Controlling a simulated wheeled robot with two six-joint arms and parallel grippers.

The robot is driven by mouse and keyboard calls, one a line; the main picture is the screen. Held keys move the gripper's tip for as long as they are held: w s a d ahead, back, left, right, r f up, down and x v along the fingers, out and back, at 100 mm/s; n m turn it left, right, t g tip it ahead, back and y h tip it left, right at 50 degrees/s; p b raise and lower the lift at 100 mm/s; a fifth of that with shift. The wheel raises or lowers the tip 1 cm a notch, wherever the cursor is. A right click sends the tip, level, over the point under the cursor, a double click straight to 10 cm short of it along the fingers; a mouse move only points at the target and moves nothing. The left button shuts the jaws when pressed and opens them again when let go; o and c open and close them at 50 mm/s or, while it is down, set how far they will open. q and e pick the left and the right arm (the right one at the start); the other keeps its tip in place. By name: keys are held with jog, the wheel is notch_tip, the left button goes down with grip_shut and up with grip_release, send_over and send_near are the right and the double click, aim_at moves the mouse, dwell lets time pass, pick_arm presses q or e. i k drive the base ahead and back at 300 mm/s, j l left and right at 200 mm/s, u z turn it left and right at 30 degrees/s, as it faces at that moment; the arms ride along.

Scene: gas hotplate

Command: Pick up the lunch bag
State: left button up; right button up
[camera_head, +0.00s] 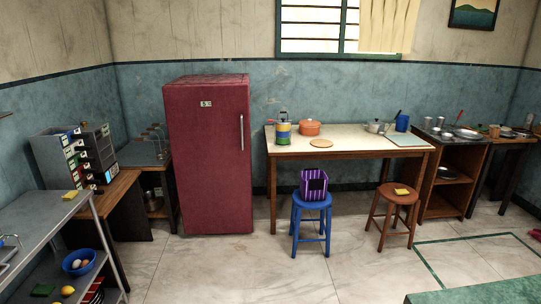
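A purple striped bag with a dark front panel (313,184), which looks like the lunch bag, stands upright on a round blue stool (312,203). The stool stands on the floor in front of the long table. Neither of my grippers shows in the head view, so nothing of mine is near the bag.
A long table (350,151) behind the stool carries an orange pot (309,128) and other kitchenware. A brown stool (399,196) stands to the right, a red fridge (208,155) to the left. A metal shelf (45,220) is at the left edge. The floor in front (270,270) is clear.

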aim_at(313, 186)
jog(key=i+j, duration=0.1)
jog(key=i, duration=1.6)
jog(key=l+z, duration=0.05)
jog(key=l, duration=0.05)
